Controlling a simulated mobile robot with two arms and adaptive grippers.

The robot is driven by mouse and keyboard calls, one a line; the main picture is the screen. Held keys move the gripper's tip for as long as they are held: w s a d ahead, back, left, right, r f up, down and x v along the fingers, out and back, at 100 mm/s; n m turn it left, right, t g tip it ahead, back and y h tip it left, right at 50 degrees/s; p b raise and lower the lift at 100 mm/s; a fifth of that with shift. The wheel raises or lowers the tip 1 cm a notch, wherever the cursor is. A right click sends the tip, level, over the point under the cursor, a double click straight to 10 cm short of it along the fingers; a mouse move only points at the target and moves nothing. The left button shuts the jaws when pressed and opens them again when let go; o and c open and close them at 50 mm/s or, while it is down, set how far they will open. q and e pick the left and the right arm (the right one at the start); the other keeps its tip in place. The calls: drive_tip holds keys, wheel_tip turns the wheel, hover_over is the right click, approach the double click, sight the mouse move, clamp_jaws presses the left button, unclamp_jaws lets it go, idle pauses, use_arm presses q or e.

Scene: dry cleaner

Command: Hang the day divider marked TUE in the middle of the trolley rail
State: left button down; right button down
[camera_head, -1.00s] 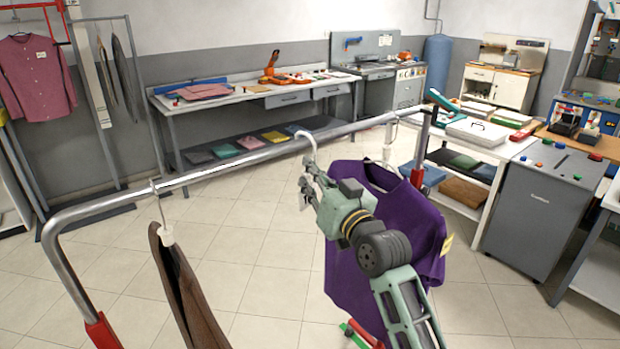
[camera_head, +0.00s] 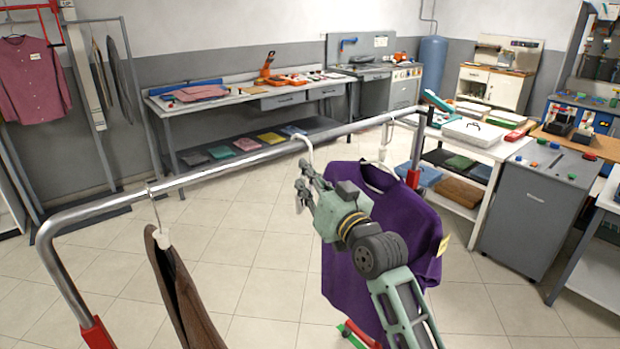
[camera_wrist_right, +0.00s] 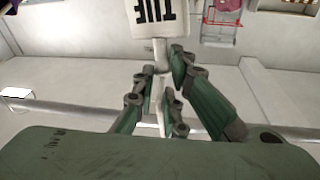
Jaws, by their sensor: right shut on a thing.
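The trolley rail (camera_head: 235,160) runs across the head view from lower left to upper right. The day divider has a white hook (camera_head: 308,152) that shows at the middle of the rail. The hook's curved top overlaps the rail; I cannot tell if it bears on it. My right gripper (camera_head: 303,190) is just below the rail, shut on the divider's narrow white stem. In the right wrist view the fingers (camera_wrist_right: 158,90) close on the stem, and the white tag marked TUE (camera_wrist_right: 158,14) appears upside down. My left gripper is not in view.
A brown garment (camera_head: 178,290) hangs at the rail's left part. A purple shirt (camera_head: 350,265) hangs to the right, partly behind my right arm. Another white hook (camera_head: 384,140) is near the rail's right end. A workbench (camera_head: 230,102) stands behind, with open floor before it.

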drive_tip(key=c, duration=1.7)
unclamp_jaws()
drive_tip(key=shift+v, duration=4)
